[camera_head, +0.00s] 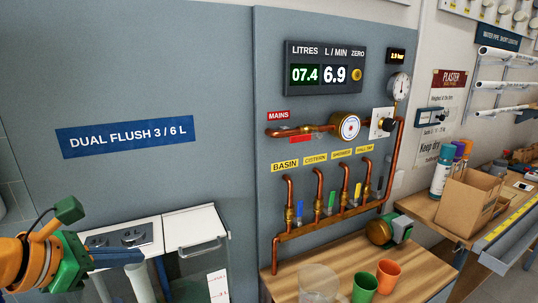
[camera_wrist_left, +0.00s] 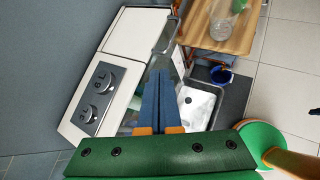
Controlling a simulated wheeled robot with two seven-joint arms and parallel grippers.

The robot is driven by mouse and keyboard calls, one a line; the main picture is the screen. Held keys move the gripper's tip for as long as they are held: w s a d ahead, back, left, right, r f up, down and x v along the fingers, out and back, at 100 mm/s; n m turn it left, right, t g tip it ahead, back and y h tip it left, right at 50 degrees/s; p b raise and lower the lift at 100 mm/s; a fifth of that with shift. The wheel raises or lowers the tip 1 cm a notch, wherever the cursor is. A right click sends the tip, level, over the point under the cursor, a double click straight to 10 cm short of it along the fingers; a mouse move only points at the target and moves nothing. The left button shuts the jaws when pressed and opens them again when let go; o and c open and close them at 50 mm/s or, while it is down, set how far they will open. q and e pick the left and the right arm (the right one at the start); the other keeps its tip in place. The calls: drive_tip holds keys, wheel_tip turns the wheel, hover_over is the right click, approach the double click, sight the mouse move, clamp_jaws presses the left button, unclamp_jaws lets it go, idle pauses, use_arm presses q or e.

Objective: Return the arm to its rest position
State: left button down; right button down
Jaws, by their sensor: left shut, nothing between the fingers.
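My left arm comes in at the lower left of the head view. Its left gripper (camera_head: 138,257) has blue fingers that are closed together, with nothing between them. The gripper is in front of the white cistern unit (camera_head: 195,222) with its grey dual-button plate (camera_head: 118,238). I cannot tell the exact gap between fingers and cistern. My right gripper is in neither view.
A wooden bench (camera_head: 285,286) carries a clear jug (camera_head: 318,285), a green cup (camera_head: 365,288) and an orange cup (camera_head: 388,278). Copper pipes (camera_head: 330,226) with several valves stand behind. A steel basin (camera_wrist_left: 205,105) and blue bucket (camera_wrist_left: 222,75) are below. A cardboard box (camera_head: 468,203) stands right.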

use_arm(q)
drive_tip(key=w+d+r+n+t+h, duration=0.1)
drive_tip(key=d+r+n+t+h, duration=0.1)
drive_tip(key=d+n+t+h, duration=0.5)
drive_tip(key=a+f+n+g+y, duration=0.1)
drive_tip(key=a+f+n+y, duration=0.2)
drive_tip(key=f+n+y, duration=0.8)
drive_tip(key=a+f+n+y, duration=0.3)
drive_tip(key=f+n, duration=0.2)
drive_tip(key=n, duration=1.1)
drive_tip(key=s+d+f+n+g+h, duration=0.2)
drive_tip(key=s+d+f+n+g, duration=0.3)
drive_tip(key=s+f, duration=0.45)
drive_tip(key=s+d+f+n+g+h, duration=0.1)
drive_tip(key=s+d+f+n+g, duration=0.25)
drive_tip(key=s+f+g, duration=0.5)
drive_tip(key=s+f+b, duration=0.1)
drive_tip(key=s+f, duration=0.2)
drive_tip(key=f, duration=0.6)
drive_tip(key=s+f, duration=0.2)
drive_tip(key=f, duration=0.8)
drive_tip(key=s+a+f+g, duration=0.1)
drive_tip(key=s+a+f, duration=0.1)
drive_tip(key=s+f, duration=0.6)
drive_tip(key=s+b, duration=0.1)
drive_tip(key=s, duration=0.2)
drive_tip(key=shift+s+f+m, duration=0.2)
drive_tip(key=shift+f+m, duration=0.15)
drive_tip(key=shift+f, duration=0.05)
